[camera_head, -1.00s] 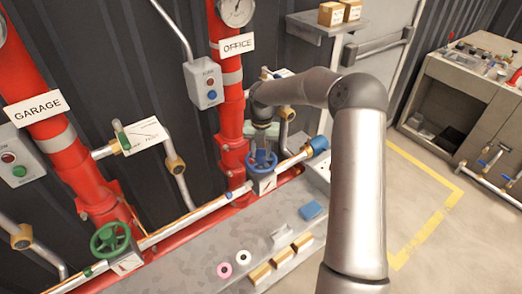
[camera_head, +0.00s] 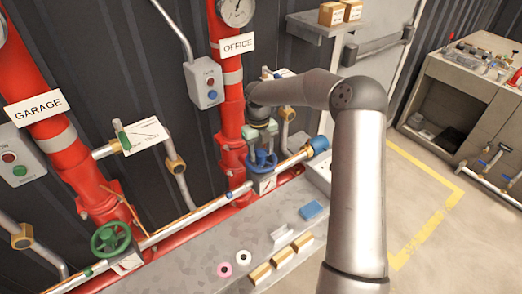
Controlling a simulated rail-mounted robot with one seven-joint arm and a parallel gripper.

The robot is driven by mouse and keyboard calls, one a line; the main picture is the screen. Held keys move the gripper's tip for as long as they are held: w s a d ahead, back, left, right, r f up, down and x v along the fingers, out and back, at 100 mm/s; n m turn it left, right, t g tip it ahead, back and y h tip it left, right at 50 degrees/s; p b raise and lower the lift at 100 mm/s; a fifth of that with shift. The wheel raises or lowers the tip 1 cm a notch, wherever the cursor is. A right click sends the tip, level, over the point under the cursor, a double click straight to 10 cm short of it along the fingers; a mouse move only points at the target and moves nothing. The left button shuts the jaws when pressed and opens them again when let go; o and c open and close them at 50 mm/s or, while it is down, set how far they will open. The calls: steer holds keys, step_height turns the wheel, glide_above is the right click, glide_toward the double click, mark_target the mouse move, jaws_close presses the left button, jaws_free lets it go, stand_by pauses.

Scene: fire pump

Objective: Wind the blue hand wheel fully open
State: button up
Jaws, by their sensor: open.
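The blue hand wheel (camera_head: 262,164) is on the pipe at the foot of the red riser labelled OFFICE (camera_head: 237,45). Its rim shows partly behind my gripper. My gripper (camera_head: 263,157) points down at the wheel from above, with its fingers at wheel height. The fingers are open. I cannot tell whether they touch the wheel. My arm comes in from the right and hides part of the wall behind it.
A green hand wheel (camera_head: 110,239) sits on the pipe below the GARAGE riser (camera_head: 32,107). A grey bench (camera_head: 205,268) holds wooden blocks (camera_head: 281,258), a blue block (camera_head: 311,210) and two rings. A grey switch box (camera_head: 204,84) is left of my gripper.

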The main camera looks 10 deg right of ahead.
steer(key=m, duration=0.3)
steer(key=m+y+b, duration=0.1)
steer(key=m, duration=0.3)
steer(key=shift+m, duration=0.4)
steer(key=m+b, duration=0.1)
steer(key=m, duration=0.2)
steer(key=m+b, duration=0.1)
steer(key=m, duration=0.2)
steer(key=shift+d+f+t+y, duration=0.1)
steer(key=shift+f+t+y, duration=0.05)
steer(key=shift+t+y, duration=0.15)
steer(key=m, duration=0.2)
steer(key=shift+m, duration=0.3)
steer(key=m+b, duration=0.2)
steer(key=m, duration=0.1)
steer(key=shift+t, duration=0.3)
steer(key=m+b, duration=0.1)
steer(key=m, duration=0.2)
steer(key=shift+m, duration=0.3)
steer(key=shift+m+t, duration=0.3)
steer(key=shift+m, duration=0.2)
steer(key=shift+r, duration=0.2)
steer(key=shift+c, duration=0.2)
